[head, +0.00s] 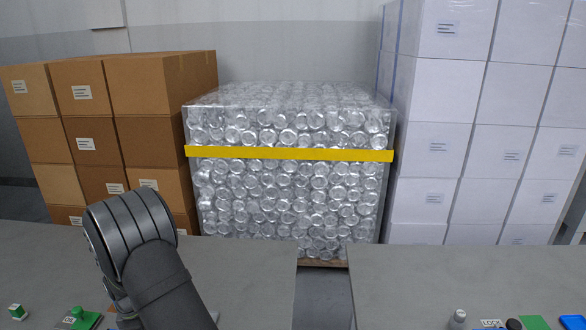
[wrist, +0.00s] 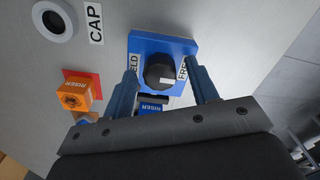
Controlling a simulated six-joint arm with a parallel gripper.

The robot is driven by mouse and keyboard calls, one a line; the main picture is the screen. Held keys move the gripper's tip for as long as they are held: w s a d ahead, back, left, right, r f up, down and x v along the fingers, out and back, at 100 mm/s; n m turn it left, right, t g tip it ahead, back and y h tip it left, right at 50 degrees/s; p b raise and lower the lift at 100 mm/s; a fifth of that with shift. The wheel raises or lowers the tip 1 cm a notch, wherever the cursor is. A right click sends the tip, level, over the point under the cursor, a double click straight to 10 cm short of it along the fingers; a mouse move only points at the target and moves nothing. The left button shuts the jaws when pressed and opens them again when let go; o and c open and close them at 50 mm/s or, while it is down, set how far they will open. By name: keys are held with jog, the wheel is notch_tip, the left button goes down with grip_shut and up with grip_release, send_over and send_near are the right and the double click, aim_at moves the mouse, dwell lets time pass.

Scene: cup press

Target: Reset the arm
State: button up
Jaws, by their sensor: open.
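In the wrist view my gripper (wrist: 161,66) is open, its two blue fingers apart and nothing held between them. A black knob (wrist: 159,72) on a blue plate (wrist: 150,42) shows between the fingertips. I cannot tell whether the fingers are around it or above it. The plate's label is partly covered by the fingers. A blue block (wrist: 152,107) marked RISER shows between the fingers, nearer the gripper body. In the head view my dark arm link rises at the lower left, and the gripper is out of sight.
An orange RISER block (wrist: 80,95) sits on a red pad. A white ring (wrist: 52,20) lies by a CAP label (wrist: 95,24). In the head view, a green-topped cube (head: 17,312) and green button (head: 82,318) are left; a black knob (head: 513,324) is right. Two grey tables (head: 440,275) have a gap between.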

jog(key=m, duration=0.6)
jog(key=shift+m, duration=0.4)
dwell(0.4)
jog(key=n, duration=0.4)
jog(key=shift+n, duration=2.8)
